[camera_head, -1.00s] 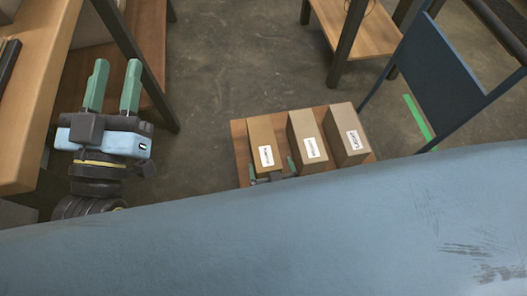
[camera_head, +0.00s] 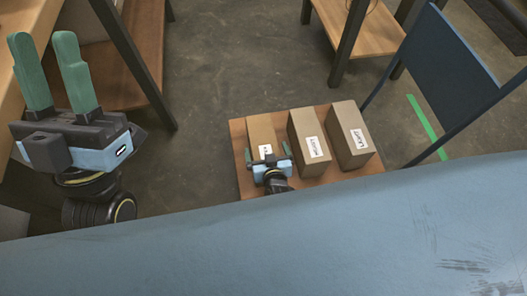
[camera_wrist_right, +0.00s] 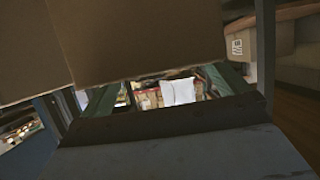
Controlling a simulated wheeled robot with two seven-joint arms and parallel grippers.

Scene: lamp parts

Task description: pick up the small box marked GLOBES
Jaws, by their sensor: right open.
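Three small cardboard boxes with white labels stand in a row: a left box (camera_head: 262,129), a middle box (camera_head: 303,126) and a right box (camera_head: 349,118). The lettering is too small to read, so I cannot tell which is marked GLOBES. My right gripper (camera_head: 268,154) is open at the left box's near side, partly covering its label. In the right wrist view a large cardboard face (camera_wrist_right: 150,40) fills the top, close to the open green fingers; I cannot tell whether they touch it. My left gripper (camera_head: 43,65) is open and empty, raised at the far left.
The boxes stand on a low wooden surface (camera_head: 240,145). A blue panel on a frame (camera_head: 445,75) stands to the right, and wooden shelving (camera_head: 150,50) to the left. Bare floor (camera_head: 230,50) lies behind the boxes.

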